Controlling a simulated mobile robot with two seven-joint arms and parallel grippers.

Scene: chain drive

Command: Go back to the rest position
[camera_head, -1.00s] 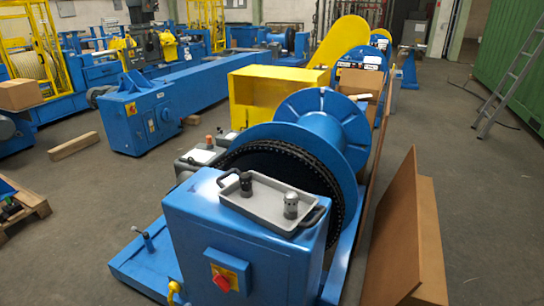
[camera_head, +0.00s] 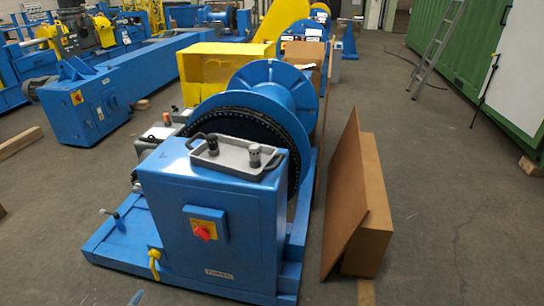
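The chain drive machine is in the middle of the head view. Its blue cabinet (camera_head: 205,225) carries a red switch on a yellow plate (camera_head: 204,231). Behind the cabinet stand a blue drum (camera_head: 285,95) and a dark chain (camera_head: 290,165) around the large wheel. A grey tray (camera_head: 235,157) with two black handles lies on top of the cabinet, with two small dark and grey knob-like parts (camera_head: 254,153) in it. Neither of my grippers shows in this view.
A brown board (camera_head: 345,190) leans beside the machine on the right, against a brown box (camera_head: 367,240). A ladder (camera_head: 438,48) leans near a green container (camera_head: 470,50). Open grey floor (camera_head: 440,220) lies at the right front. A yellow guard (camera_head: 205,68) stands behind.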

